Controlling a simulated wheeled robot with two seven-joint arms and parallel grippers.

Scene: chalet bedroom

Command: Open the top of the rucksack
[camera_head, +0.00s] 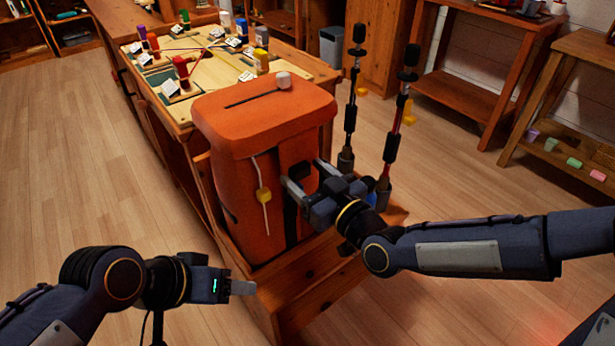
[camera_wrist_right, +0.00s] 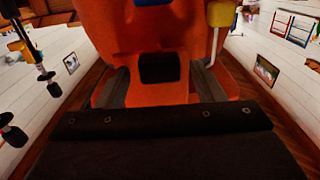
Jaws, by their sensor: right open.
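The orange rucksack (camera_head: 235,185) stands upright on a wooden bench (camera_head: 290,290), its lid (camera_head: 265,110) down over the top. In the right wrist view a black buckle (camera_wrist_right: 163,68) lies between the fingers; contact cannot be told. My left gripper (camera_head: 243,287) is at the lower left, apart from the rucksack; its fingers look close together.
Two trekking poles (camera_head: 389,145) stand on the bench just right of the rucksack, close to my right gripper. Behind is a wooden table with a board (camera_head: 200,75) holding several coloured spools. Open floor (camera_head: 80,180) lies to the left.

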